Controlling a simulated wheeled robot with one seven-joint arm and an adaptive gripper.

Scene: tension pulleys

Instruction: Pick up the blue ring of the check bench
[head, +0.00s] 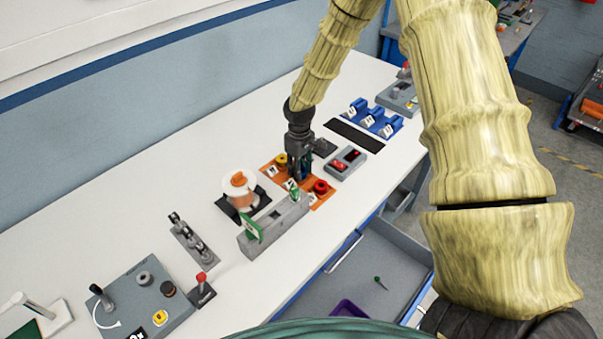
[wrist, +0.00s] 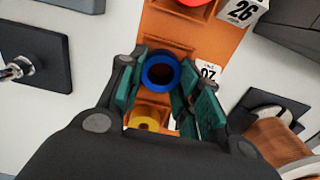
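The blue ring (wrist: 160,72) lies in the wrist view between the two green-padded fingers of my gripper (wrist: 162,82). The fingers are spread, one on each side of the ring. I cannot tell whether either pad touches it. In the head view my gripper (head: 297,172) points down over the middle of the orange tray (head: 270,170), and it mostly hides the blue ring there. The ring appears to be in the tray's middle place, between a yellow ring (head: 281,159) and a red ring (head: 321,187).
A white spool with copper wire (head: 240,188) and a grey block with green ends (head: 275,225) stand close by the tray. A grey box with red parts (head: 347,162) is to its right. White number tags, one marked 26 (wrist: 243,11), stand beside the tray.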

